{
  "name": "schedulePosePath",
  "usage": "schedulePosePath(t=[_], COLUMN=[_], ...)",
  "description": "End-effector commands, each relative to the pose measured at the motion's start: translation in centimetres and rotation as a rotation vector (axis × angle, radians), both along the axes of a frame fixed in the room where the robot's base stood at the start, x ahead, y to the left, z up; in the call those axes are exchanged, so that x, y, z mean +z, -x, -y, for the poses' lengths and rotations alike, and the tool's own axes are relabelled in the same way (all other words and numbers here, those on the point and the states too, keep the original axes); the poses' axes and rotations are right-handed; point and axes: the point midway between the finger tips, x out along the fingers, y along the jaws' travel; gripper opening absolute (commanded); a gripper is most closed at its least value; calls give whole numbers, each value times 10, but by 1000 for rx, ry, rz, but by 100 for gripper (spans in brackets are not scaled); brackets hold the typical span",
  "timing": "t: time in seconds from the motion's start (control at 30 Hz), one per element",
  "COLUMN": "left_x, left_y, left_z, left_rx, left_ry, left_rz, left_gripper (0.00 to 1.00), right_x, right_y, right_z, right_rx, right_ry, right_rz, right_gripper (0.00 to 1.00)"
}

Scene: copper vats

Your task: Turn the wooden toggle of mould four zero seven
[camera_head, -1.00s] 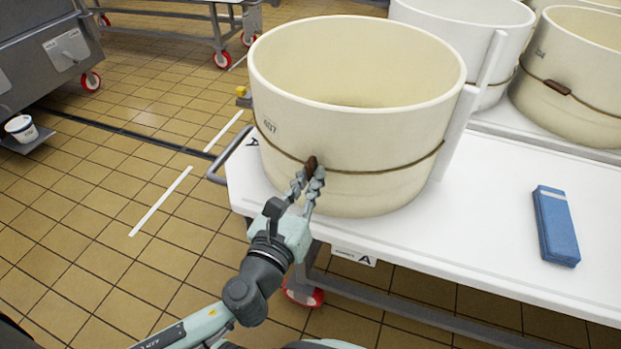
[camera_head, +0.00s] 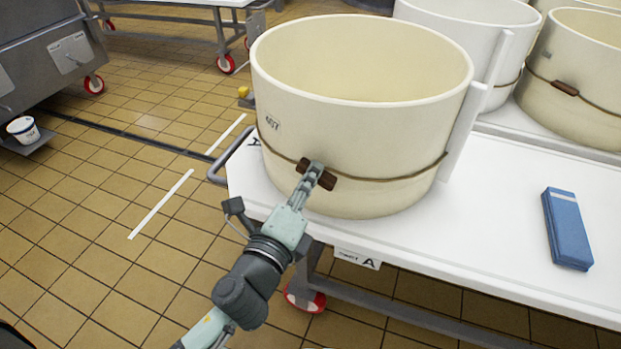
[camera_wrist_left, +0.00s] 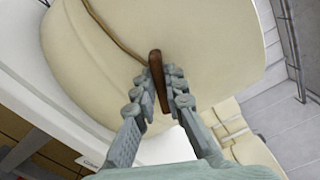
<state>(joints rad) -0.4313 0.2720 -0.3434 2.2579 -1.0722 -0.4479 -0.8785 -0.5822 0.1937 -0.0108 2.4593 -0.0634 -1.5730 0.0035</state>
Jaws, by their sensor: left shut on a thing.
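The cream mould marked 407 (camera_head: 350,120) stands on the white table at the front left. A brown cord runs around its lower side. The wooden toggle (camera_head: 329,184) sits on that cord at the mould's front and lies near horizontal, sloping slightly down to the right. My left gripper (camera_head: 315,172) is shut on the toggle's middle, with both toggle ends sticking out past the fingers. In the left wrist view the toggle (camera_wrist_left: 155,70) shows between the two fingers, against the mould wall (camera_wrist_left: 100,70). My right gripper is not in view.
The white table (camera_head: 480,230) carries a blue block (camera_head: 567,229) at the right. Other moulds stand behind, one with a similar toggle (camera_head: 565,88). A grey rail (camera_head: 220,165) juts from the table's left end. Tiled floor lies open at left.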

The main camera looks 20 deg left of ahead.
Motion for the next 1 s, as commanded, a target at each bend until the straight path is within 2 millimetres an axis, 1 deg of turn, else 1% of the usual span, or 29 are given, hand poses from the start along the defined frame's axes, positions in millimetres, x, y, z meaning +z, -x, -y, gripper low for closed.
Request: schedulePosePath(t=[0.13,0.3,0.5,0.7,1.0], left_x=[-1,-2,-2,-3,-3], left_y=[0,0,0,0,0], left_z=[-1,-1,-1,-1,-1], left_rx=[3,2,1,1,0], left_ry=[131,258,366,426,450], left_rz=[-4,-9,-12,-14,-14], left_gripper=[0,0,0,0,0], right_x=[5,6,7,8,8], right_y=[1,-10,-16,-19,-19], right_z=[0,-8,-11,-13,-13], right_rx=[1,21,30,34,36], right_ry=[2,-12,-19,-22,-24], right_rz=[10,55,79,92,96], right_gripper=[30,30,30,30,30])
